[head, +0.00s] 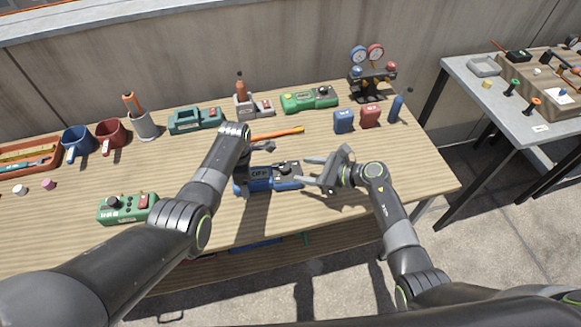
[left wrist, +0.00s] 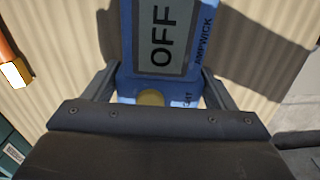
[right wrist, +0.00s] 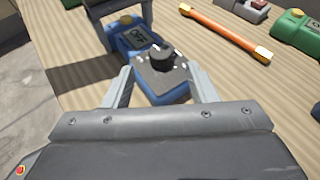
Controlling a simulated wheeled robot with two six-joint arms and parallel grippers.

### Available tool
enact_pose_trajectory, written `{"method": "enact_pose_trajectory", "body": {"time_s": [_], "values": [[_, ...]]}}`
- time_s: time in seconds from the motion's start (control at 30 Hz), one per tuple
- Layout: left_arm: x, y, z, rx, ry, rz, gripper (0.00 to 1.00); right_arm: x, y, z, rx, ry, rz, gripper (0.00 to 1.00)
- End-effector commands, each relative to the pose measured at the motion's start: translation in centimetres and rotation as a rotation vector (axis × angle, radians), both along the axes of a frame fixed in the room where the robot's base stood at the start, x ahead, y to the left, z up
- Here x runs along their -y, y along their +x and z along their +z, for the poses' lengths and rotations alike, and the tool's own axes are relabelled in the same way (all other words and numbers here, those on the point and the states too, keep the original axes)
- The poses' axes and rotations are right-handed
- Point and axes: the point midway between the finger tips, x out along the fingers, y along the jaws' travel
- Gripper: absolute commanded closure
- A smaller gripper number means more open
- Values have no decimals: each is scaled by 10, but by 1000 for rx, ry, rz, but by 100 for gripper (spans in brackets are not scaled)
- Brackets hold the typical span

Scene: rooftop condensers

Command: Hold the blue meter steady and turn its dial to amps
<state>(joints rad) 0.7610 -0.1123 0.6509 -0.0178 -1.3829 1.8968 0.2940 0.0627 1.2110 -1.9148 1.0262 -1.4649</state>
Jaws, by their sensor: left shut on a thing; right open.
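The blue meter (head: 268,177) lies flat on the wooden table, its screen reading OFF. Its body also shows in the left wrist view (left wrist: 125,60) between the fingers. Its dark dial (head: 285,169) sits at the right end of the meter; in the right wrist view the black dial knob (right wrist: 161,57) stands on a grey plate. My left gripper (head: 255,165) is shut on the meter at its left end, partly hidden by the arm. My right gripper (head: 311,171) is open, its fingers beside the dial end, with the knob ahead between them in the right wrist view.
An orange rod (head: 277,133) lies just behind the meter. A green box with knobs (head: 127,208) is at front left. A green meter (head: 309,99), gauges (head: 367,55) and small blue and red blocks (head: 344,121) stand at the back. Table front right is clear.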

Motion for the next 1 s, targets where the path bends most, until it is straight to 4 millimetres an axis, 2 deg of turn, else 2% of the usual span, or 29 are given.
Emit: {"method": "enact_pose_trajectory", "body": {"time_s": [0.2, 0.4, 0.83, 0.87, 1.0], "values": [[0, 0, 0, 1, -1, -1, 59, -29, 16, -13, -1, 1, 1, 48], [0, 0, 0, 1, -1, -1, 59, -42, 24, -20, -1, 2, -1, 48], [0, 0, 0, 1, -1, -1, 59, -48, 27, -23, 0, 0, -1, 48], [0, 0, 0, 1, -1, -1, 59, -48, 27, -23, 0, 0, -1, 49], [0, 0, 0, 1, -1, -1, 59, -48, 27, -23, 0, 0, -1, 67]]}}
